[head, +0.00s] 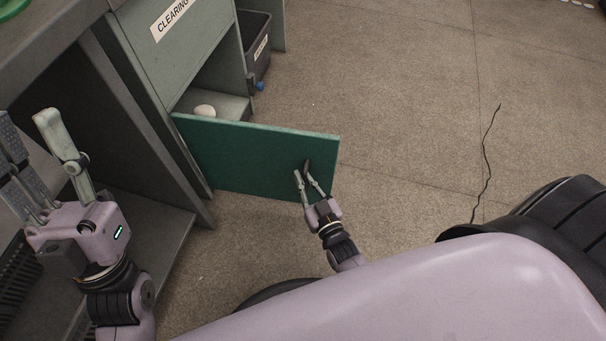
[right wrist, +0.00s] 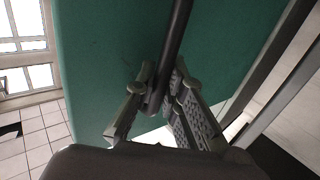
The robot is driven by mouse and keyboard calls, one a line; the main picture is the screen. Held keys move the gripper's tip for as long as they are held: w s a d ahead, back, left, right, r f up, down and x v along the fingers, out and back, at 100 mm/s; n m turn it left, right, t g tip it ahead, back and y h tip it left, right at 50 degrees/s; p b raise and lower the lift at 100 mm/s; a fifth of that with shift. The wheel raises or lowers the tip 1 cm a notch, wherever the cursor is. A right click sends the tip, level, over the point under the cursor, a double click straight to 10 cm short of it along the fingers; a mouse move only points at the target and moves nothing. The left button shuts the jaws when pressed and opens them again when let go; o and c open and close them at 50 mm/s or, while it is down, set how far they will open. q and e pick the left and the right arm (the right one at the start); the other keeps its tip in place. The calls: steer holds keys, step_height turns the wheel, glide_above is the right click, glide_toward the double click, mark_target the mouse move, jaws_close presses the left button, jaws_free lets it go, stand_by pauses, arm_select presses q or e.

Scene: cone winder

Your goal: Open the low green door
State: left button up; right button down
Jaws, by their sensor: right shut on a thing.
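The low green door (head: 240,155) stands swung open from the grey cabinet, its face towards me in the head view. It also fills much of the right wrist view (right wrist: 110,60). A dark bar handle (right wrist: 178,50) runs along the door's face. My right gripper (head: 309,172) is at the door's free end, its fingers shut on the handle; the right wrist view shows the fingers (right wrist: 160,95) around the bar's end. My left gripper (head: 40,140) is raised at the left of the head view, away from the door, with its fingers apart and nothing between them.
Behind the door, a pale round object (head: 204,111) sits inside the cabinet (head: 165,60). A dark bin (head: 257,45) with a label stands beyond it. A thin dark cable (head: 487,150) lies on the floor at right. The floor beyond the door is mostly clear.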

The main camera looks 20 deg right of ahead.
steer(key=shift+s, duration=0.15)
steer(key=c, duration=1.8)
jaws_free()
steer(key=shift+o, duration=0.7)
steer(key=s, duration=1.2)
